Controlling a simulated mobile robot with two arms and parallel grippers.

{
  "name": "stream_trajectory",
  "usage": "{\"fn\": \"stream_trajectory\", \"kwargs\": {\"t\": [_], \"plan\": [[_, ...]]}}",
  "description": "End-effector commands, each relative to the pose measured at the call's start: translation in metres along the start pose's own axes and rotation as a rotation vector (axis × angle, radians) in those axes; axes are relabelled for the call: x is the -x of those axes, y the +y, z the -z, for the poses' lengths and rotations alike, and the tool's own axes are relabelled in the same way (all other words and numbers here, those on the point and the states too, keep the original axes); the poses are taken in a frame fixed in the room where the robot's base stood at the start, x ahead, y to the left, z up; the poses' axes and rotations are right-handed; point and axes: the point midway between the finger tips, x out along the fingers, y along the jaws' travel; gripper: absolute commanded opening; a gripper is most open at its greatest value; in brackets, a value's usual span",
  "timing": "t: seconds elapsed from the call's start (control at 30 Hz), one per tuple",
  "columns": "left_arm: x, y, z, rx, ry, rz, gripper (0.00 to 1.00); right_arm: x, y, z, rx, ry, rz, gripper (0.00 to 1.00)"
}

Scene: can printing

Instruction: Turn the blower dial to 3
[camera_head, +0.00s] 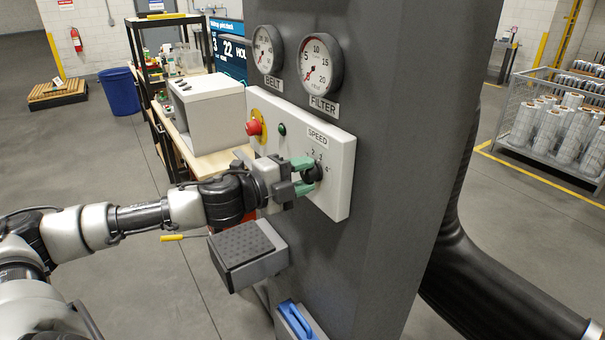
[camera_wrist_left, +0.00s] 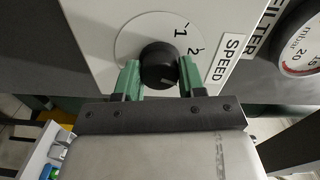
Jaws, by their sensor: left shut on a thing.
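The black dial knob (camera_head: 319,171) sits under the SPEED label (camera_head: 317,136) on the white control panel (camera_head: 334,203). In the left wrist view the knob (camera_wrist_left: 159,64) lies between the two green fingertips (camera_wrist_left: 158,77), with 1 and 2 visible on the scale plate (camera_wrist_left: 126,42). A small pale mark shows on the knob; its setting is hard to tell. My right gripper is not in view.
A red stop button (camera_head: 254,128) and a green button (camera_head: 282,130) are on the same panel. The BELT gauge (camera_head: 267,50) and FILTER gauge (camera_head: 319,65) are above. A black-topped box (camera_head: 246,248) juts out below my left arm.

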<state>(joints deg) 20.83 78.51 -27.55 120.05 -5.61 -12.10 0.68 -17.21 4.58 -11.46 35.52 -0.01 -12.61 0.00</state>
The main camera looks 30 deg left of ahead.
Motion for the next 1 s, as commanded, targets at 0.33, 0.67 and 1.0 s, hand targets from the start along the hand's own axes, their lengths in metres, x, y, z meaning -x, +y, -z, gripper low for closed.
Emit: {"fn": "stream_trajectory", "kwargs": {"t": [0.33, 0.67, 1.0], "plan": [[0.0, 0.001, 0.0, -0.007, 0.0, -0.001, 0.16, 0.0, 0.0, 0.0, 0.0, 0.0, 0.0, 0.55], [0.0, 0.001, 0.0, -0.006, 0.0, -0.001, 0.65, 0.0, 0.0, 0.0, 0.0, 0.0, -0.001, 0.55], [0.005, 0.004, -0.004, -0.007, -0.007, -0.001, 0.65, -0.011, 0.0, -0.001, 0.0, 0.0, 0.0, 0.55]]}}
